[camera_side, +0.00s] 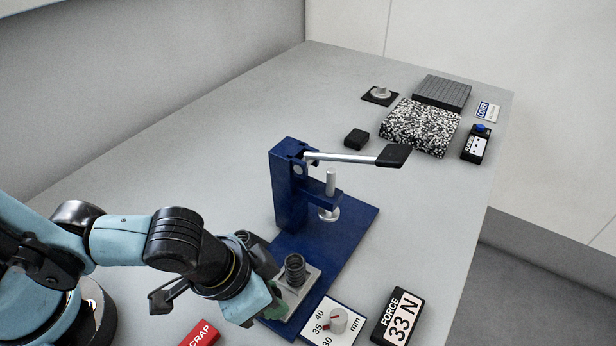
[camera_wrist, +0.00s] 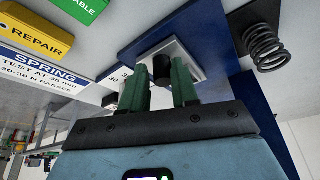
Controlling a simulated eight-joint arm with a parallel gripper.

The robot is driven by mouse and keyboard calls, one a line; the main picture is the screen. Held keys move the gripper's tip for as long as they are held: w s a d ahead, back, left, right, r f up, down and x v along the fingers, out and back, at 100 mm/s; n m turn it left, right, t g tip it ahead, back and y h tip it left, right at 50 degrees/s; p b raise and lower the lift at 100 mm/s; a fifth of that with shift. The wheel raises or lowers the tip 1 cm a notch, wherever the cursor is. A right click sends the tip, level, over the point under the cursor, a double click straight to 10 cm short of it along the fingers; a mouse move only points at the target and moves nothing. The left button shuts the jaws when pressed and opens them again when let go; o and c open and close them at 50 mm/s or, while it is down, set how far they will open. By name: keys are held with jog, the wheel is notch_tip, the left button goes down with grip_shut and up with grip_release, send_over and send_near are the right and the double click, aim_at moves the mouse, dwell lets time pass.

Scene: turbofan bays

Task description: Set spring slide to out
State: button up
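The spring slide is a light grey plate (camera_wrist: 203,62) with a black knob (camera_wrist: 162,68) on the blue base of the press. A dark coil spring (camera_side: 295,270) stands on the slide side of the base, out in front of the press ram (camera_side: 329,212); it also shows at the right of the wrist view (camera_wrist: 264,47). My gripper (camera_wrist: 160,84) has its green fingers apart, one on each side of the knob. Whether they touch the knob cannot be told. In the side view my wrist hides the knob and most of the fingers.
The blue press (camera_side: 286,185) has a raised lever (camera_side: 350,157) reaching right. A dial card in mm (camera_side: 333,322), a force display (camera_side: 399,316) and a red scrap bin (camera_side: 201,335) are near the front. A speckled block (camera_side: 420,126) and small items stand at the back right.

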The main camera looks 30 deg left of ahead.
jog(key=o, duration=0.3)
jog(key=shift+o, duration=0.2)
jog(key=shift+r, duration=0.1)
jog(key=v, duration=1.2)
jog(key=shift+a, duration=0.1)
dwell(0.4)
jog(key=w+a+n+t, duration=0.1)
jog(key=w+a, duration=0.3)
jog(key=a, duration=0.3)
jog(key=w+a+n+t+y, duration=0.1)
jog(key=w+a+n, duration=0.1)
jog(key=w+a, duration=0.2)
jog(key=w+a+n+t+y, duration=0.1)
jog(key=w+a, duration=0.3)
jog(key=a, duration=0.6)
jog(key=shift+a+n, duration=0.3)
jog(key=shift+n, duration=0.4)
